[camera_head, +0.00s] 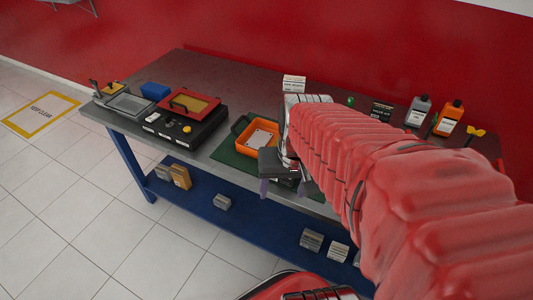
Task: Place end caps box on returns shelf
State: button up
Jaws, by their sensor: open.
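My gripper (285,187) is at the front edge of the workbench, near the orange tray, pointing down with its jaws open. Nothing shows between its fingers. Several small boxes could be the end caps box, but their labels are too small to read. A white box (294,83) stands at the back of the bench, behind my gripper. I cannot tell whether this is the returns shelf.
An orange tray (244,151) sits on a green mat beside my gripper. A black case (185,126) with a red-framed lid, a blue block (155,91) and a grey tray (130,104) are at left. Bottles (449,117) stand at back right. My red-sleeved arm hides the bench's right part.

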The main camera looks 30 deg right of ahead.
jog(key=d+f+m+t+y, duration=0.2)
jog(key=d+f+m, duration=0.2)
jog(key=m, duration=0.3)
jog(key=d+f+m+t+y, duration=0.3)
jog(key=d+f+m, duration=0.1)
jog(key=d+m, duration=0.2)
jog(key=d+f+m+t+y, duration=0.2)
jog(key=d+f+m, duration=0.3)
jog(key=m, duration=0.3)
jog(key=shift+w+y, duration=0.1)
jog(key=shift+y, duration=0.4)
jog(key=w+d+r+m+t, duration=0.3)
jog(key=r, duration=0.1)
jog(key=shift+w+h, duration=0.3)
jog(key=shift+w, duration=0.1)
jog(key=shift+w+a, duration=0.1)
jog(key=shift+x, duration=4.2)
jog(key=shift+r, duration=0.1)
